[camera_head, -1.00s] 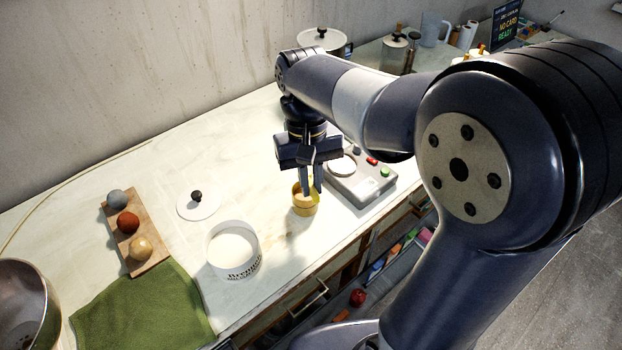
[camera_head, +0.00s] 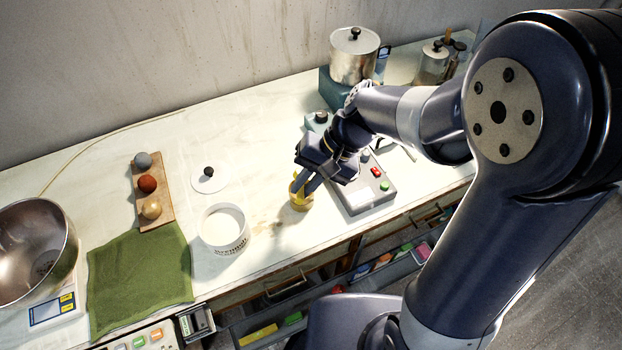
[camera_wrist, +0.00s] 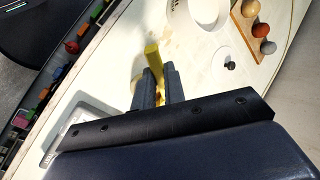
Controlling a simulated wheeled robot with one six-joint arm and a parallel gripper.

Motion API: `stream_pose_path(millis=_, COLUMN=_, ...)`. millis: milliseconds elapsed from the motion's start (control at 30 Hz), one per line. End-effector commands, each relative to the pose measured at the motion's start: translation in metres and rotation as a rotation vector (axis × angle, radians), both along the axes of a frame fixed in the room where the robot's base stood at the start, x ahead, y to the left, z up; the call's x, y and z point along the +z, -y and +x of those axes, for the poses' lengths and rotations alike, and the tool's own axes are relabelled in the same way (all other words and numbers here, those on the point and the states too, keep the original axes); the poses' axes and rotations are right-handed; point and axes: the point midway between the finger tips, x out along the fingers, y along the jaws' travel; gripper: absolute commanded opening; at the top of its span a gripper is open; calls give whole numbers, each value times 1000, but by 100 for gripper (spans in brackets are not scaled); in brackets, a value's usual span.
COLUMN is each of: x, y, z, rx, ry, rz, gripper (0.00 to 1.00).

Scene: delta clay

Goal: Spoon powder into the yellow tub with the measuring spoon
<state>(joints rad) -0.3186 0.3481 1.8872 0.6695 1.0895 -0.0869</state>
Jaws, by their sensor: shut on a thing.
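The yellow tub (camera_head: 301,201) stands on the counter just left of the grey device. The white tub of powder (camera_head: 224,229) stands open to the left of the yellow tub, and shows at the top of the wrist view (camera_wrist: 205,12). The inside of the yellow tub is mostly hidden by the fingers.
A white lid (camera_head: 209,180) lies behind the powder tub. A wooden board (camera_head: 153,190) with three balls, a green cloth (camera_head: 140,275) and a metal bowl (camera_head: 35,250) are at left. The grey device (camera_head: 364,192) stands close right of my gripper. Drawers lie below the front edge.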

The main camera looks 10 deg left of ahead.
Motion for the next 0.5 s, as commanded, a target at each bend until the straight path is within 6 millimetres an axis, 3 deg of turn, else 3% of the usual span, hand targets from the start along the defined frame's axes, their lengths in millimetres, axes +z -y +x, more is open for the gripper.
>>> stream_pose_path(millis=500, x=-5, y=4, z=0, rx=-73, ry=-33, rz=229, gripper=0)
